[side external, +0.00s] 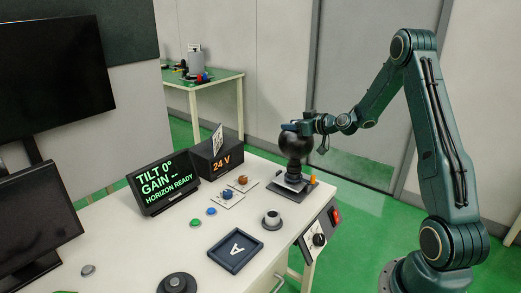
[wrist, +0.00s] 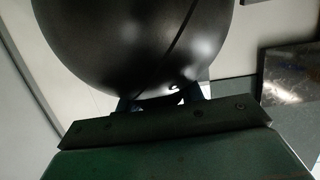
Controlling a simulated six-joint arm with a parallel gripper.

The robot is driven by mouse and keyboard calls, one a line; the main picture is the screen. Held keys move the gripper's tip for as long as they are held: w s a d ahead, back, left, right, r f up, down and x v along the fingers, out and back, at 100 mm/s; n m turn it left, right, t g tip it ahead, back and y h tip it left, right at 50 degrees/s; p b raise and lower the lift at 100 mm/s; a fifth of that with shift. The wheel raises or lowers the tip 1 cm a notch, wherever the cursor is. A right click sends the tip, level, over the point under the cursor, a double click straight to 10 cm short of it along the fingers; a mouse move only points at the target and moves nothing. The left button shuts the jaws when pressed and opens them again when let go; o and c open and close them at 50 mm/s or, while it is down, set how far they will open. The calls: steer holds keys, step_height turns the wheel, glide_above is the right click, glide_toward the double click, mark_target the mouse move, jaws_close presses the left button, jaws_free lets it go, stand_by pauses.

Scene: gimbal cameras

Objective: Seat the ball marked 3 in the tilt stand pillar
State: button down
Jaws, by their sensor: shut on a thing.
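A large black ball (side external: 296,146) is at the tilt stand at the right end of the table. In the wrist view the ball (wrist: 130,40) fills the upper middle, with a thin dark seam line across it. My gripper (side external: 297,127) is shut on the ball, reaching it from above and the right. The dark tilt stand pillar (side external: 294,172) on its base plate is directly below the ball. From this angle I cannot tell whether ball and pillar touch. No number on the ball is readable.
A display (side external: 164,183) reads TILT 0°, GAIN --, HORIZON READY. A 24 V box (side external: 217,158) stands beside it. A round white-topped knob (side external: 272,219), a dark tray marked A (side external: 236,251) and several coloured buttons are on the white table. A red switch (side external: 335,216) is on the table's side panel.

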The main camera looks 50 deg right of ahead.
steer(key=shift+f, duration=0.35)
steer(key=c, duration=0.8)
jaws_free()
steer(key=shift+f, duration=0.1)
steer(key=shift+v, duration=6)
steer(key=shift+a, duration=0.1)
